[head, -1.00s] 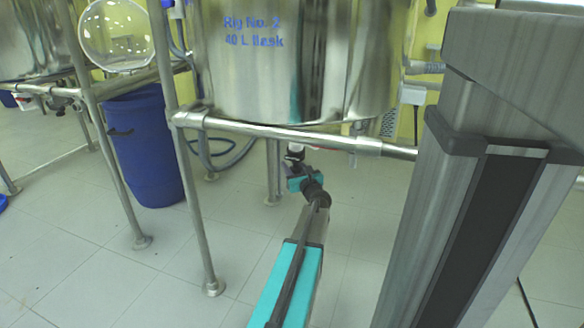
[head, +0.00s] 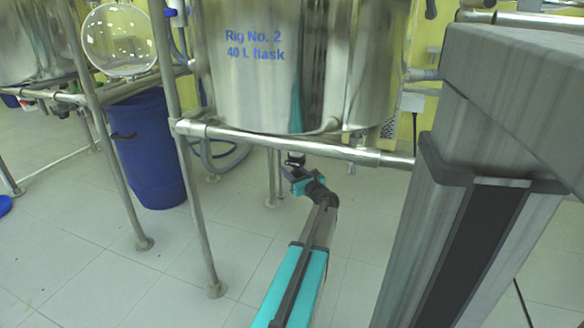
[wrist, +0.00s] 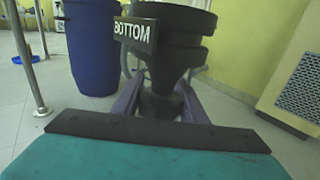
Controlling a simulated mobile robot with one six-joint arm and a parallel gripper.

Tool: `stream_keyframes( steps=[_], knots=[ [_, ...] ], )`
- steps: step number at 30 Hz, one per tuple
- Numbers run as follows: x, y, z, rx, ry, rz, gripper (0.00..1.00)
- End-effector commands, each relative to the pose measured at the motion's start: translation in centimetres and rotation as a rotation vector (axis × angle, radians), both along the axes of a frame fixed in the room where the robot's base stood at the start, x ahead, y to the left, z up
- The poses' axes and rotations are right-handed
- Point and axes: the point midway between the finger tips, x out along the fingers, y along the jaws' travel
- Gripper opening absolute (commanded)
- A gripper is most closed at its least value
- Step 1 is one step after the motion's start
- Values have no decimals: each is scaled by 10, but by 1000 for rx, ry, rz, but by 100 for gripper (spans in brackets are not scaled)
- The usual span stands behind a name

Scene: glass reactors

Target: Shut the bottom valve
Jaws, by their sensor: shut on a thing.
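The bottom valve (wrist: 178,45) is a black body with a "BOTTOM" label plate (wrist: 135,33), upright in the wrist view. My gripper (wrist: 160,104) has its two fingers on either side of the valve's narrower lower part and is shut on it. In the head view my gripper (head: 296,172) is under the steel vessel (head: 280,70) marked "Rig No. 2 40 L flask". There the valve is small and mostly hidden by my wrist and the frame rail. I cannot tell the handle's angle.
A steel frame rail (head: 270,143) runs just above my wrist, and a frame leg (head: 202,220) stands to its left. A blue barrel (head: 148,150) stands further left. A beige vented cabinet (wrist: 295,85) is at the right in the wrist view. The tiled floor below is clear.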

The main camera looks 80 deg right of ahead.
Motion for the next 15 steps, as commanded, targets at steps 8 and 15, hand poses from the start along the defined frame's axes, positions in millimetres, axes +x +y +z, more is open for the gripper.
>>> stream_keyframes(
  steps=[8, 15],
  knots=[
    [9, 1, 5, 1, -1, 169, 16],
    [11, 6, 5, 1, -1, 310, 16]
  ],
)
